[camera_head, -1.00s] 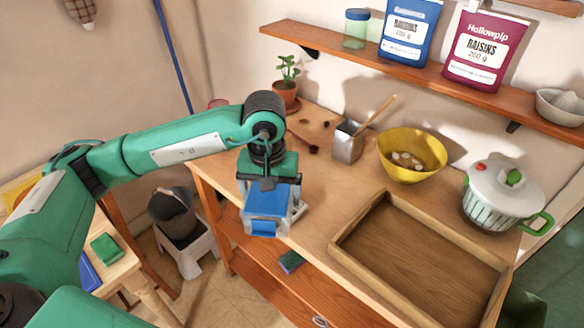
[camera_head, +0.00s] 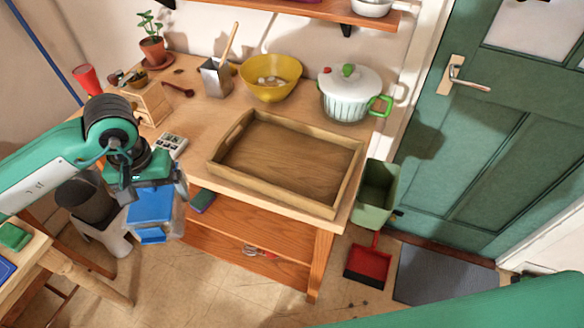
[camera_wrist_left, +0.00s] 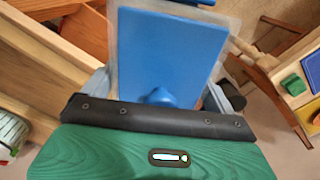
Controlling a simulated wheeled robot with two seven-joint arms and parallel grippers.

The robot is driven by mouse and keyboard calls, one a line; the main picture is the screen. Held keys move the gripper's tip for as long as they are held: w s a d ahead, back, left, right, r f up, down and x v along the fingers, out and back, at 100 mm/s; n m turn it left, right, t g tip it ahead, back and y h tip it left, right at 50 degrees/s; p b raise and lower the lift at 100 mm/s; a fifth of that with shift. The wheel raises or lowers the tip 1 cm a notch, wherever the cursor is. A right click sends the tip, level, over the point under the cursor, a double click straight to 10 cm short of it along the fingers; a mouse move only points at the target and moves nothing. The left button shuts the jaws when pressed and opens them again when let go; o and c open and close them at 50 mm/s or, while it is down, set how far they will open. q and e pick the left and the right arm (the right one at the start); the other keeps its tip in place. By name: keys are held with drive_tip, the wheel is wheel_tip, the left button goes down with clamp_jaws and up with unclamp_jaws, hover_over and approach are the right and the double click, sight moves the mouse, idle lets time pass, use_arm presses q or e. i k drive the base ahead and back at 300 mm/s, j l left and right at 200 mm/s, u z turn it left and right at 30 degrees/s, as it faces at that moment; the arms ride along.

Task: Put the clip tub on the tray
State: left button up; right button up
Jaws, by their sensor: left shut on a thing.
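The clip tub (camera_head: 151,207) is a clear box with a blue lid. My left gripper (camera_head: 150,190) is shut on it and holds it in the air off the table's front left edge. In the left wrist view the tub's blue lid (camera_wrist_left: 168,50) fills the top middle, between the two grey fingers. The tray (camera_head: 290,157) is a wooden, raised-rim tray on the table, right of the tub and apart from it. It looks empty. A tray-like wooden edge shows at the left of the wrist view. My right gripper does not show.
Behind the tray stand a yellow bowl (camera_head: 270,78), a metal tin (camera_head: 215,77) with a wooden spoon, and a lidded pot (camera_head: 349,94). A small wooden box (camera_head: 148,103) is at the table's left. A green bin (camera_head: 376,194) stands right of the table.

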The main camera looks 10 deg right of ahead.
sight(304, 181)
drive_tip(key=i+l+u, duration=0.1)
drive_tip(key=l+u, duration=0.3)
drive_tip(key=l, duration=0.6)
drive_tip(key=k+l+u, duration=0.1)
drive_tip(key=l+u, duration=0.3)
drive_tip(key=l, duration=0.6)
drive_tip(key=i+l, duration=0.1)
drive_tip(key=l, duration=0.2)
drive_tip(key=l+u, duration=0.1)
drive_tip(key=l, duration=0.15)
drive_tip(key=i, duration=0.05)
